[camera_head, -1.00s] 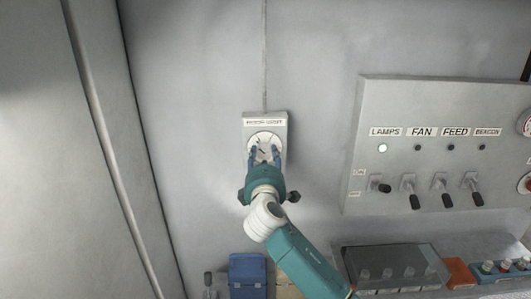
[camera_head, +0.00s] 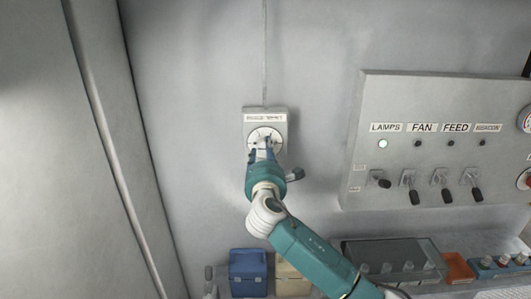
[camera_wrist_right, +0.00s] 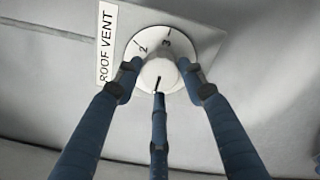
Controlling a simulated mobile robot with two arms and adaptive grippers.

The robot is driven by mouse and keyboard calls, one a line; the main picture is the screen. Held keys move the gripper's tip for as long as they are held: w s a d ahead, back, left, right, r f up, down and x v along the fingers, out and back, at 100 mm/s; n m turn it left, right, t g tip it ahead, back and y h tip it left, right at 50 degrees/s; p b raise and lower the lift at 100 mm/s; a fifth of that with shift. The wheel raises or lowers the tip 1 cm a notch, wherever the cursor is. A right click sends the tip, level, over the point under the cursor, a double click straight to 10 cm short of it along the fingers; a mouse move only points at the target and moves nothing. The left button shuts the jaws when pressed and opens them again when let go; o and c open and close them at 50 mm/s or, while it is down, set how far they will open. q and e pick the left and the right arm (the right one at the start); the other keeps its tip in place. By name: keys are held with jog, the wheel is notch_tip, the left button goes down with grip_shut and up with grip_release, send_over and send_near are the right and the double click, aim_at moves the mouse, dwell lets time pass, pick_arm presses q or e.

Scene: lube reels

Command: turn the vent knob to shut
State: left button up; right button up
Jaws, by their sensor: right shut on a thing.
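The vent knob (camera_wrist_right: 161,72) is a round white knob with a dark pointer line, at the centre of a white dial (camera_wrist_right: 190,42) marked 2 and 3. The dial also shows in the head view (camera_head: 265,132), on a small wall plate (camera_head: 281,117) labelled ROOF VENT. My right gripper (camera_wrist_right: 159,80) has blue fingers closed around the knob, two at its sides and one at its lower edge. In the head view my right gripper (camera_head: 263,149) covers the lower dial. The pointer faces the lower finger; the numbers there are hidden. My left gripper is not in view.
A switch panel (camera_head: 430,100) with labels LAMPS, FAN, FEED and BEACON is on the wall to the right; the LAMPS light is lit. Blue (camera_head: 248,272) and cream (camera_head: 291,280) boxes and a lidded case (camera_head: 385,250) stand below. The wall around the vent is clear.

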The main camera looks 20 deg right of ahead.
jog(key=shift+a+f, duration=0.2)
jog(key=shift+f, duration=0.35)
jog(key=o, duration=1)
jog(key=shift+o, duration=0.6)
jog(key=shift+r, duration=0.1)
jog(key=shift+r, duration=0.15)
jog(key=v, duration=1.2)
